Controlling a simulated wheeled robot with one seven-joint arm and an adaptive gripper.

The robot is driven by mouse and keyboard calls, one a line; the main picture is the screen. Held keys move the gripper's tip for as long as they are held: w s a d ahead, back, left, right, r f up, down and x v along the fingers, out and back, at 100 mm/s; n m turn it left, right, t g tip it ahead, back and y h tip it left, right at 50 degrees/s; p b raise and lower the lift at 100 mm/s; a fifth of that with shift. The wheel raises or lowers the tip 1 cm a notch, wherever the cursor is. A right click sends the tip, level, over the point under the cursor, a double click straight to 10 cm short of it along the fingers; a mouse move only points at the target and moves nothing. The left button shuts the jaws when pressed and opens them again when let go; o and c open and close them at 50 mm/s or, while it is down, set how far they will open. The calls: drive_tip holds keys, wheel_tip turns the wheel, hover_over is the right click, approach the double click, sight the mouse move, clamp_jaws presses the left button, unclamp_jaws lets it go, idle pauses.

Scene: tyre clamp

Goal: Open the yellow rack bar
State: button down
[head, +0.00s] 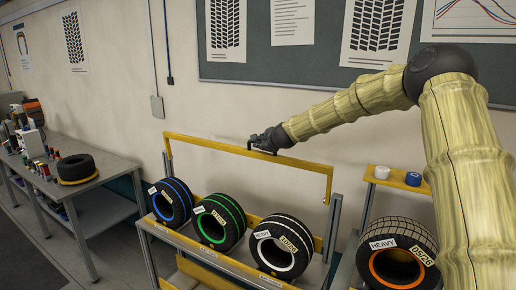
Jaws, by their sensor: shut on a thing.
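The yellow rack bar (215,146) is a long flat frame with down-turned ends, above the tyre rack in the head view. It stands raised over the row of tyres, its left end near the rack's left post and its right end near the right post. My gripper (263,146) is at the bar's upper edge near the middle, shut on a small dark handle there. The fingers are small and dark, so the exact grip is hard to see. Below the bar sit a blue-ringed tyre (159,203), a green-ringed tyre (207,224) and a white-ringed tyre (271,250).
An orange-ringed tyre (376,267) sits on another rack to the right, near my arm. Two tape rolls (397,174) lie on a yellow shelf behind it. A grey workbench (108,165) with a tyre and small items stands left. The wall is close behind the bar.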

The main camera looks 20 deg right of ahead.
drive_tip(key=shift+w+d, duration=0.35)
drive_tip(key=shift+d, duration=0.15)
drive_tip(key=c, duration=1.8)
unclamp_jaws()
drive_tip(key=shift+o, duration=0.2)
drive_tip(key=shift+s, duration=0.1)
drive_tip(key=v, duration=1.1)
drive_tip(key=shift+s+r, duration=0.3)
